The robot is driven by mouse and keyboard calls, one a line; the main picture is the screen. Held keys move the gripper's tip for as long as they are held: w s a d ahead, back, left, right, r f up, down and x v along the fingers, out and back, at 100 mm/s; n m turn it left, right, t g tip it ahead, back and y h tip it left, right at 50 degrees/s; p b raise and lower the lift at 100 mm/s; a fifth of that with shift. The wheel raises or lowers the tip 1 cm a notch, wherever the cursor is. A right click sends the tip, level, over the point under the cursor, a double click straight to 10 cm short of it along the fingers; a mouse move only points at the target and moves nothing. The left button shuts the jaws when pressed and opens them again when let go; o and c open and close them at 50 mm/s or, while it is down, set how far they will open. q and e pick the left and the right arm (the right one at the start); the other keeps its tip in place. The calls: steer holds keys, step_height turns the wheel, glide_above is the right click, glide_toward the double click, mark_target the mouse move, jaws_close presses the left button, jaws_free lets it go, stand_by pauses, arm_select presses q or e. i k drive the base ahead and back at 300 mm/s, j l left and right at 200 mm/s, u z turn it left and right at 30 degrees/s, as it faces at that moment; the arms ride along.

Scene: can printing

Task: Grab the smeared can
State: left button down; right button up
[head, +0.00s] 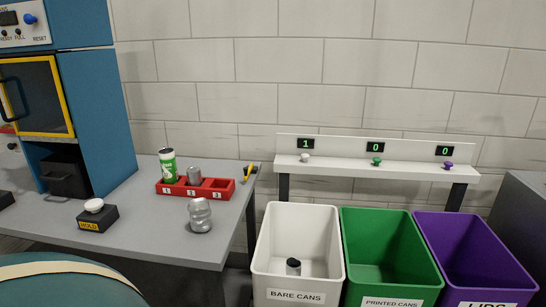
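A green can (168,167) with white markings and a dark top stands upright in the slot marked 1 of a red rack (226,189) on the grey table. A bare grey can (194,175) stands in the middle slot. The slot marked 3 looks empty. A silver, bulging can-like object (200,216) stands on the table in front of the rack. Which can is smeared is hard to tell at this size; the green one has uneven white marks. Neither of my grippers is in view.
A yellow-and-black tool (248,171) lies at the table's right edge. A HOLD button box (97,215) stands front left, beside a blue machine (98,115). White (262,265), green (350,255) and purple (440,250) bins stand right; a dark-topped can (293,267) is inside the white one.

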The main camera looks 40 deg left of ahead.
mark_target(167, 159)
steer(key=u, duration=2)
steer(key=j+z, duration=0.15)
steer(key=z, duration=0.2)
steer(key=i+j+z, duration=0.1)
steer(key=z, duration=0.25)
steer(key=j+z, duration=0.7)
steer(key=j, duration=0.6)
